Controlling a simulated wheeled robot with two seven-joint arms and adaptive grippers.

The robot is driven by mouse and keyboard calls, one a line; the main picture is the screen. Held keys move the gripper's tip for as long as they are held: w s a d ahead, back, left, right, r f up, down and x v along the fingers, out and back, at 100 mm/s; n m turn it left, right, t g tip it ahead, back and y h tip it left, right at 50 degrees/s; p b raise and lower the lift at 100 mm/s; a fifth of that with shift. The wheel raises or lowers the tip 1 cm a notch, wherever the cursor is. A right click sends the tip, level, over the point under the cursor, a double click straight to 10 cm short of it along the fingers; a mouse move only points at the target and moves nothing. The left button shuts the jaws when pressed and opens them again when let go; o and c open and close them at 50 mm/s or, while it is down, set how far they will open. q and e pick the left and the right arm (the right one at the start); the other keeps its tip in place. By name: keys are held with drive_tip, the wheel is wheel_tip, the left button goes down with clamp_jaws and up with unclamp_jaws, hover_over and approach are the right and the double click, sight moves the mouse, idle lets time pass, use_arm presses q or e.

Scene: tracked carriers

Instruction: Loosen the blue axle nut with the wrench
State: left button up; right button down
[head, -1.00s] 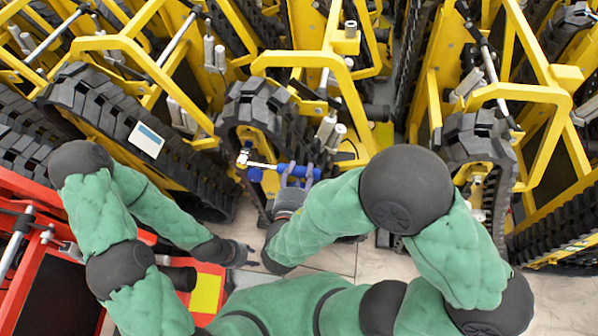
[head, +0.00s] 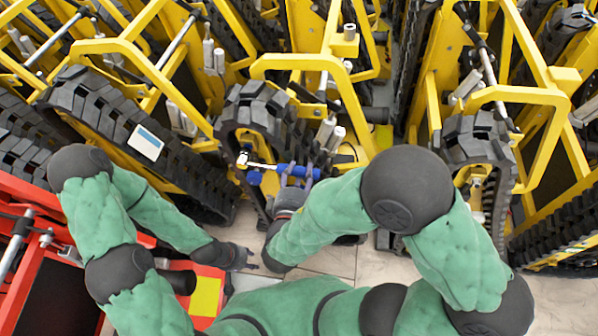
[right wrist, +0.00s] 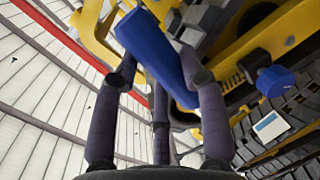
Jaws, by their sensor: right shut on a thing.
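The wrench has a blue handle (head: 297,170) and a silver head (head: 243,160). My right gripper (head: 291,181) is shut on the handle, which also shows large between its fingers in the right wrist view (right wrist: 150,52). The blue axle nut (head: 254,176) is on the yellow tracked carrier, close below the silver head. In the right wrist view the nut (right wrist: 275,81) is to the right of the handle, apart from it. The wrench head is not clear there, and I cannot tell whether it is on the nut. My left gripper (head: 246,259) is low near the floor, its fingers too small to judge.
Black rubber tracks (head: 262,108) and yellow frames (head: 300,62) stand close around the wrench. A red machine (head: 30,200) is at the left. Another tracked carrier (head: 480,140) is at the right. Some tiled floor (head: 325,262) is bare between them.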

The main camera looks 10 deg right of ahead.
drive_tip(key=shift+w+d, duration=0.2)
drive_tip(key=shift+w, duration=0.25)
idle(0.3)
idle(0.5)
drive_tip(key=c, duration=1.3)
unclamp_jaws()
drive_tip(key=shift+r, duration=0.1)
clamp_jaws()
